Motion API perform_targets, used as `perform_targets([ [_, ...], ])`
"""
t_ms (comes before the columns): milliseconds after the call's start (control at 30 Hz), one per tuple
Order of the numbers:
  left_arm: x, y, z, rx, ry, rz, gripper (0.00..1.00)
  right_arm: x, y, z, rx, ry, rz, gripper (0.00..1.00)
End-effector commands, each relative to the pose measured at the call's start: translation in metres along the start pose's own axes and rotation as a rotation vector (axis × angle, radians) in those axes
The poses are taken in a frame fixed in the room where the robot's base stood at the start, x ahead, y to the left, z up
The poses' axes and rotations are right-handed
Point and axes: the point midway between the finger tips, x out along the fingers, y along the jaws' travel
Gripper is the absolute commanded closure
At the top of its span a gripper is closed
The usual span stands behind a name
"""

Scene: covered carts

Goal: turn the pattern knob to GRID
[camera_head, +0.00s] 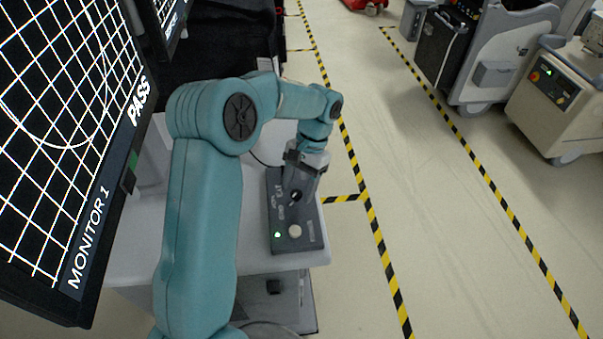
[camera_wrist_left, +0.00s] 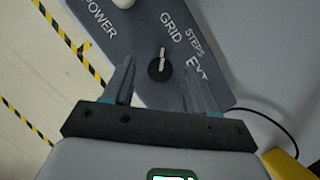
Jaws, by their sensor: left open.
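The grey control box (camera_head: 283,250) lies on a light cart top. Its black pattern knob (camera_wrist_left: 159,68) shows in the left wrist view, with a white pointer line directed at the GRID label (camera_wrist_left: 171,27). STEPS and EXT labels are to the right of GRID. My left gripper (camera_head: 298,196) is over the box in the head view. In the left wrist view my left gripper (camera_wrist_left: 158,72) is open, its fingers on either side of the knob with gaps; I see no contact. The monitor (camera_head: 70,120) shows a white grid with a circle and PASS. My right gripper is out of view.
A pale round button (camera_head: 295,231) and a green light are at the box's near end, by the POWER label (camera_wrist_left: 100,20). A black cable (camera_wrist_left: 265,118) runs beside the box. Striped floor tape and open floor lie right; other carts (camera_head: 560,95) stand farther off.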

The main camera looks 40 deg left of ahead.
Motion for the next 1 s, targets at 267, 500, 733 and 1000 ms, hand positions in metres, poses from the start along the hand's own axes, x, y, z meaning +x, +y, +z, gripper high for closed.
perform_targets([
  [267,-0.054,0.0,-0.002,-0.001,0.008,0.0,0.43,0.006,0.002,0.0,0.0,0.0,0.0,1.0],
  [500,-0.113,0.001,-0.001,0.0,0.003,0.001,0.43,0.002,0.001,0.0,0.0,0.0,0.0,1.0],
  [733,-0.149,0.0,-0.001,0.0,0.0,0.001,0.43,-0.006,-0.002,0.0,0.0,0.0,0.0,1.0],
  [1000,-0.16,0.0,-0.001,0.001,-0.003,0.001,0.43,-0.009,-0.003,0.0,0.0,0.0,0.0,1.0],
])
